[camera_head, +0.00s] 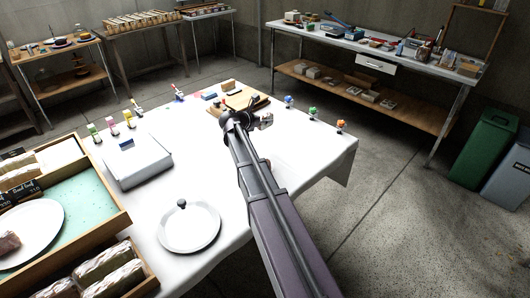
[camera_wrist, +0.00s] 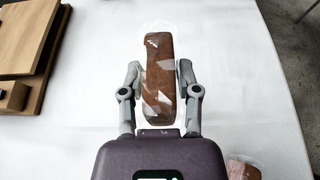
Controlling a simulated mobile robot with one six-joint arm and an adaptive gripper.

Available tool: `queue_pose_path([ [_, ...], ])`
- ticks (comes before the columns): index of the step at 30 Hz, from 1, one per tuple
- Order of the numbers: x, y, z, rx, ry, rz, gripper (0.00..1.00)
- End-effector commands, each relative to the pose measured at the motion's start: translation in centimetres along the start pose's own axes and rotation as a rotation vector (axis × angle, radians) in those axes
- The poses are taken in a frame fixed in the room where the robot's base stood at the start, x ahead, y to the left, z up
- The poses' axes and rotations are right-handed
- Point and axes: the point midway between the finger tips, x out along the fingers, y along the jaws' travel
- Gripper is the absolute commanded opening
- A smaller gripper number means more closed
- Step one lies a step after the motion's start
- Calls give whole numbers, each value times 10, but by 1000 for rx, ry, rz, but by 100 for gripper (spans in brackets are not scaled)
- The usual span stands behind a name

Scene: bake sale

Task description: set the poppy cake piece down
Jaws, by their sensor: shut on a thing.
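The poppy cake piece (camera_wrist: 160,85) is a long brown slab in clear, shiny wrap, seen in the wrist view. My gripper (camera_wrist: 160,70) has one finger on each side of it and is shut on it, with the piece reaching past the fingertips. White cloth shows around it; I cannot tell whether the piece touches the cloth. In the head view my gripper (camera_head: 262,121) is over the far part of the white table (camera_head: 215,150), and the piece is not clearly visible there.
A wooden board (camera_wrist: 28,30) lies left in the wrist view. Another wrapped brown piece (camera_wrist: 243,170) is at lower right. In the head view, a lidded white plate (camera_head: 205,237), a white box (camera_head: 137,165) and small colourful figures (camera_head: 312,113) stand on the table.

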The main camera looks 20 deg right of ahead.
Motion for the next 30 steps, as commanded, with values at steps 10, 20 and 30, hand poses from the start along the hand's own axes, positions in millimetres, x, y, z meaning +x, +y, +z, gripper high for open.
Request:
queue_pose_path([
  [10, 9, 0, -24, 0, 0, 0, 25],
  [20, 20, 0, -52, 0, 0, 1, 25],
  [30, 23, 0, -58, -1, 0, 1, 25],
])
